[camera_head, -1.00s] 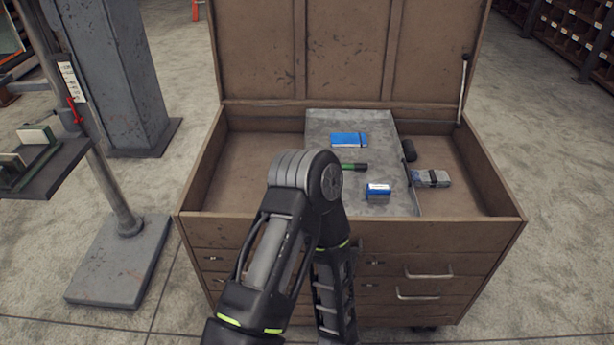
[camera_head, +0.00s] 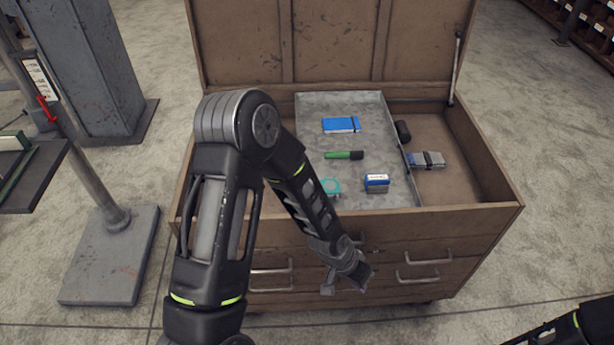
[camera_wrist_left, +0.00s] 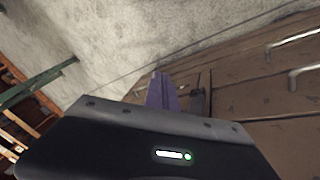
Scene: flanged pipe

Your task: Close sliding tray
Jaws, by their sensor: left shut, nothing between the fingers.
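The sliding tray (camera_head: 360,103) is a shallow grey metal tray in the open top compartment of a brown wooden tool chest (camera_head: 450,222). My left gripper (camera_head: 347,287) is shut and empty, low in front of the drawer fronts, outside the tray. In the left wrist view, a purplish finger (camera_wrist_left: 162,92) shows beside the drawer fronts.
The chest's lid stands raised behind. A dark cylinder (camera_head: 403,131) and a grey strapped item (camera_head: 427,160) lie right of the tray. Drawer handles (camera_head: 424,272) stick out in front.

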